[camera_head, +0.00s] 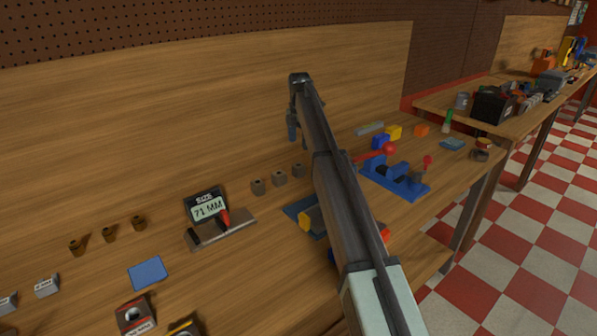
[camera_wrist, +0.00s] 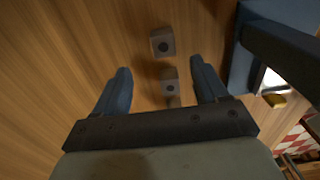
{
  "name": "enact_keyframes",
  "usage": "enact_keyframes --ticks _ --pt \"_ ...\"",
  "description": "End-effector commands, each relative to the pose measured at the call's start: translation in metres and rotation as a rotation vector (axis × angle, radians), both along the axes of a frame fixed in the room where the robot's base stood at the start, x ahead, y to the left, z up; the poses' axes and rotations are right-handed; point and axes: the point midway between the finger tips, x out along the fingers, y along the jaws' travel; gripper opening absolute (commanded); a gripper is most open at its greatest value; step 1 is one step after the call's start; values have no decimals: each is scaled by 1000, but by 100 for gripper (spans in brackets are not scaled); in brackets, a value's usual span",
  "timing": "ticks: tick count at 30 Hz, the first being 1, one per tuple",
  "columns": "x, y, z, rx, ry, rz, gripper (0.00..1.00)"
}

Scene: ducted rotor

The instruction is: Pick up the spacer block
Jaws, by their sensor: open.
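Several grey-brown blocks stand in a row against the back board, with three in view: a left block (camera_head: 258,187), a middle block (camera_head: 279,178) and a right block (camera_head: 298,170). These look like spacer blocks, but I cannot tell which one the task names. In the wrist view, a block with a dark round hole (camera_wrist: 162,42) lies just beyond my fingertips. A second holed block (camera_wrist: 169,78) and part of a third (camera_wrist: 172,101) show between the fingers. My gripper (camera_wrist: 160,65) is open and empty; in the head view it hangs above the bench (camera_head: 293,125).
A gauge reading 71 MM (camera_head: 207,208) stands left of the blocks. A blue fixture with red knobs (camera_head: 395,178) is at right. Small brown bushings (camera_head: 108,235) and a blue pad (camera_head: 147,273) lie at left. My arm hides part of the bench.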

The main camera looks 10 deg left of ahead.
Motion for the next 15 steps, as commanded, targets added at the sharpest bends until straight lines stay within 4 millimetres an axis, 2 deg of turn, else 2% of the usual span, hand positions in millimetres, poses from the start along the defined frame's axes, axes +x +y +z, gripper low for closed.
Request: enact_keyframes --ticks 9,15 --pt "-1 -1 -52 -1 1 -2 72" --pt "-1 0 -64 0 0 -2 72"
